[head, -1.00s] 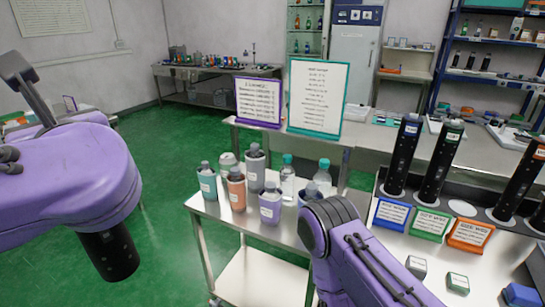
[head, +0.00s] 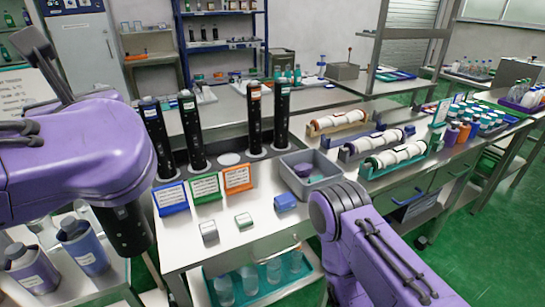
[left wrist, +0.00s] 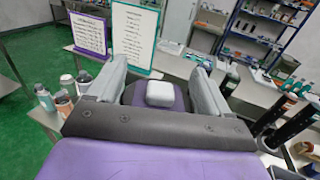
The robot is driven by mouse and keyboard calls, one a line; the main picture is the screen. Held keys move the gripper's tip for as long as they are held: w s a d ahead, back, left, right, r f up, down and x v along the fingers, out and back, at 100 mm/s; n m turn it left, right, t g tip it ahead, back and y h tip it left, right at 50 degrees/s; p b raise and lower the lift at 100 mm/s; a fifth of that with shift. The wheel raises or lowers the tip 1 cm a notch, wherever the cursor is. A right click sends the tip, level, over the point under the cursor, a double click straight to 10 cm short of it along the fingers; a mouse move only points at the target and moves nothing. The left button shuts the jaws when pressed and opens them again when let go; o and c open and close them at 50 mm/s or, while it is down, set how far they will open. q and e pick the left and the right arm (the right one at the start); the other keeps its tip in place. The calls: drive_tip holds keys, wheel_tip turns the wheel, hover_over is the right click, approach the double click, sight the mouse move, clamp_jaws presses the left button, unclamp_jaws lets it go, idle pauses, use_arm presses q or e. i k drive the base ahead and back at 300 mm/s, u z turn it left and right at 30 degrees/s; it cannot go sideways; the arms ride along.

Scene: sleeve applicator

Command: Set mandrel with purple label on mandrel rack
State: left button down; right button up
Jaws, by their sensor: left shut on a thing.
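In the head view the held black mandrel (head: 126,230) hangs below my left arm, roughly upright, left of the rack. The left wrist view shows its purple top with a white patch (left wrist: 160,92) between the grey fingers of my left gripper (left wrist: 158,78), which is shut on it. In the head view the arm hides this gripper. The mandrel rack (head: 212,163) holds black mandrels with a blue label (head: 148,102), a green label (head: 187,97) and orange labels (head: 254,85). A pale empty seat (head: 230,158) lies between the green and orange ones. My right gripper is out of view.
Blue (head: 171,198), green (head: 205,187) and orange (head: 238,177) signs stand before the rack. A cart with bottles (head: 82,245) is at left.

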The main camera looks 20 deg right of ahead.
sight(229, 158)
drive_tip(key=z, duration=0.65)
drive_tip(key=i, duration=1)
